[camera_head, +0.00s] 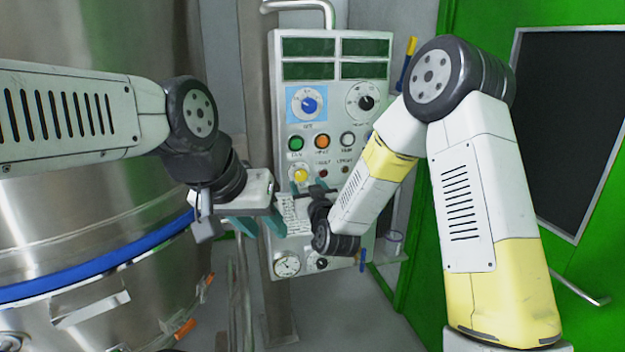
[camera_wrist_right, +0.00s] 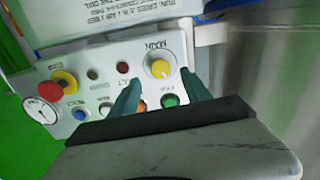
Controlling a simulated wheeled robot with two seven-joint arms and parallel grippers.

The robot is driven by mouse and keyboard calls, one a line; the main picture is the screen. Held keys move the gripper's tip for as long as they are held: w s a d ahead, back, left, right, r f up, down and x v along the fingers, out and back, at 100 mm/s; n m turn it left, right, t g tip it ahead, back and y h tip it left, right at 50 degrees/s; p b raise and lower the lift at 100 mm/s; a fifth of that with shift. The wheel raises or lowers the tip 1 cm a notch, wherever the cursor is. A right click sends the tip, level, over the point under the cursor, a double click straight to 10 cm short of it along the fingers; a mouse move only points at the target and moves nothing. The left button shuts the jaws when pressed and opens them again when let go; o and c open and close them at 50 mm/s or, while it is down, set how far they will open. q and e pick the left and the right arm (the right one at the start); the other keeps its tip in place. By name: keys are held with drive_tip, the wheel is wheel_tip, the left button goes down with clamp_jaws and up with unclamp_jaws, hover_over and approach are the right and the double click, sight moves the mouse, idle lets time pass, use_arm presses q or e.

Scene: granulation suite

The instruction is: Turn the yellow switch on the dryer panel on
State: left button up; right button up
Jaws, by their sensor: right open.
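The dryer panel (camera_head: 332,105) is a light grey board with dials, coloured buttons and displays. Its round yellow switch (camera_head: 301,175) sits at the lower left, under the green button. In the right wrist view the yellow switch (camera_wrist_right: 158,69) is beside the label MAIN. My right gripper (camera_head: 306,186) is open just below the switch in the head view. In the wrist view its teal fingers (camera_wrist_right: 162,78) stand either side of the switch; contact cannot be told. My left gripper (camera_head: 261,229) is open and empty, left of the panel's lower part.
A steel vessel (camera_head: 90,190) with a blue band fills the left. A green door (camera_head: 585,180) with a dark window is at the right. The green button (camera_wrist_right: 170,100) and a red-and-yellow knob (camera_wrist_right: 58,86) are close by on the panel. A gauge (camera_head: 287,265) sits low on it.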

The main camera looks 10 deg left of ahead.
sight(302, 176)
drive_tip(key=shift+x, duration=2.7)
clamp_jaws()
